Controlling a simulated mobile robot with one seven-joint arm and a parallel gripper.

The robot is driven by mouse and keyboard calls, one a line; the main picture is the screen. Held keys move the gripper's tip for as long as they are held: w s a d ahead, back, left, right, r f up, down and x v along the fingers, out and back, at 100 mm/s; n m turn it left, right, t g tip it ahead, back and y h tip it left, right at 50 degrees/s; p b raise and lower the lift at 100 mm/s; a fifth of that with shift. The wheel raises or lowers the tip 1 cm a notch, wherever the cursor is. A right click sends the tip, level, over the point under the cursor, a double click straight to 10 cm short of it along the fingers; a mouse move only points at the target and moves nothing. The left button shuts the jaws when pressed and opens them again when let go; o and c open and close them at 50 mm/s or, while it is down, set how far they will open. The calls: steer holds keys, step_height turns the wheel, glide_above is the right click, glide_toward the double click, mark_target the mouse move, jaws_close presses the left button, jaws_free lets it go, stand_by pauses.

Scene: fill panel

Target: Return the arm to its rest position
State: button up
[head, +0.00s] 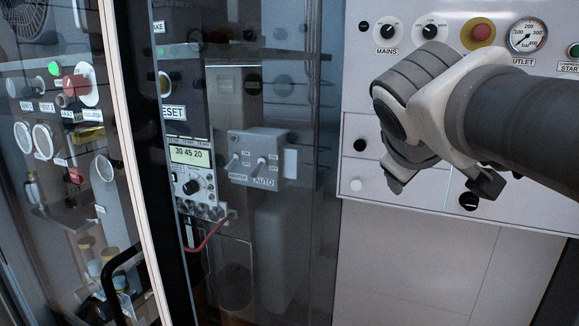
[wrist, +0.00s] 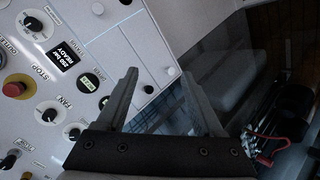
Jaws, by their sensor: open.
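My arm reaches in from the right edge of the head view, in front of the white control panel (head: 360,185). My gripper is at the arm's end, mostly hidden there behind the grey and white wrist. In the wrist view my gripper (wrist: 163,80) shows two grey fingers spread well apart, with nothing between them. The white panel (wrist: 100,22) fills the left of the wrist view, with its drawer-like lower fronts behind the fingers. I cannot see the fingers touching anything.
The panel carries knobs, a red stop button (head: 481,33), a pressure gauge (head: 527,36) and a green start button (head: 574,50). Left of it are a dark glass front, a grey AUTO switch box (head: 257,157), a meter (head: 190,157) and a black door handle (head: 113,283).

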steer(key=s+a+f+m+g+y, duration=0.2)
steer(key=s+f+m, duration=0.1)
steer(key=s+f, duration=0.6)
steer(key=s+a+f+m+g+y, duration=0.25)
steer(key=s+f, duration=0.35)
steer(key=f, duration=0.4)
step_height(320, 180, up, 16)
steer(key=p, duration=1.6)
steer(key=shift+s+d+m, duration=0.15)
steer(key=shift+s+m, duration=0.05)
steer(key=shift+m, duration=0.15)
steer(key=shift+f, duration=0.15)
